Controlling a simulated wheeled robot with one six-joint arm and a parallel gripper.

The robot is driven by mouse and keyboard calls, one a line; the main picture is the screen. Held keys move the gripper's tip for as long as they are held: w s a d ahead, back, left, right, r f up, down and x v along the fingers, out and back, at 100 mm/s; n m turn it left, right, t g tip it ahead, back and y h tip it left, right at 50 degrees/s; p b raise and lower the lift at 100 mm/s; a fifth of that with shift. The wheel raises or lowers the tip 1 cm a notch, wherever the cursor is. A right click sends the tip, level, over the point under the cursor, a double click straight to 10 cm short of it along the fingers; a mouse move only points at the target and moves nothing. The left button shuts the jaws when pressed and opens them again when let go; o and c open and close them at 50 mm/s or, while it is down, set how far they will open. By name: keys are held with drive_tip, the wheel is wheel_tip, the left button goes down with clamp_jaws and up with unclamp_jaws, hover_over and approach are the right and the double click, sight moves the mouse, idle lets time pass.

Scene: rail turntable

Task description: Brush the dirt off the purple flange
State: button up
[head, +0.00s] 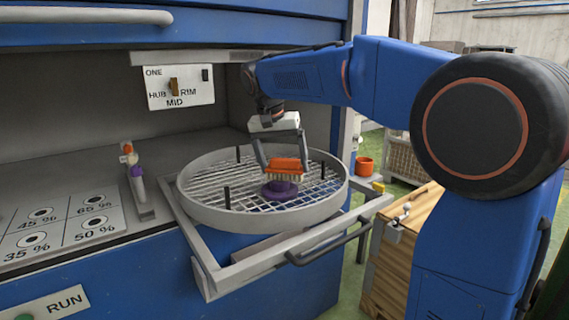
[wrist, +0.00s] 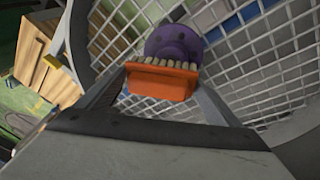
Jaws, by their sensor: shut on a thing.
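The purple flange (head: 279,191) lies on the wire mesh of the round turntable basket (head: 190,203). It also shows in the wrist view (wrist: 172,42), with small dark holes in its face. My gripper (head: 284,164) is shut on an orange brush (head: 287,165) with pale bristles pointing down. The brush (wrist: 160,82) is over the flange, its bristles at or just above the near part of the flange. I cannot tell whether they touch. No dirt can be made out on the flange at this size.
The basket has a raised rim and several dark upright pegs (head: 227,198). It sits on a pulled-out grey rail frame (head: 240,272). A selector panel (head: 180,87) is on the back wall. A percentage-marked board (head: 65,225) lies left. A wooden crate (head: 395,255) stands right.

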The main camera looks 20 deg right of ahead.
drive_tip(key=shift+s+a, duration=0.2)
drive_tip(key=shift+a, duration=0.45)
drive_tip(key=shift+s+a, duration=0.25)
drive_tip(key=shift+a, duration=0.4)
drive_tip(key=shift+s+a, duration=0.2)
drive_tip(key=shift+a, duration=0.45)
drive_tip(key=shift+w+d, duration=0.25)
drive_tip(key=shift+d, duration=0.55)
drive_tip(key=shift+w+d, duration=0.3)
drive_tip(key=shift+d, duration=0.45)
drive_tip(key=shift+w+d, duration=0.25)
drive_tip(key=shift+d, duration=0.55)
drive_tip(key=shift+s+a+r, duration=0.1)
drive_tip(key=shift+s+a, duration=0.15)
drive_tip(key=shift+a, duration=0.55)
drive_tip(key=shift+s+a+f, duration=0.1)
drive_tip(key=shift+s+a, duration=0.2)
drive_tip(key=shift+a, duration=0.45)
drive_tip(key=shift+s+a+r, duration=0.1)
drive_tip(key=shift+s+a, duration=0.15)
drive_tip(key=shift+a, duration=0.55)
wheel_tip(320, 180, up, 8)
idle(0.4)
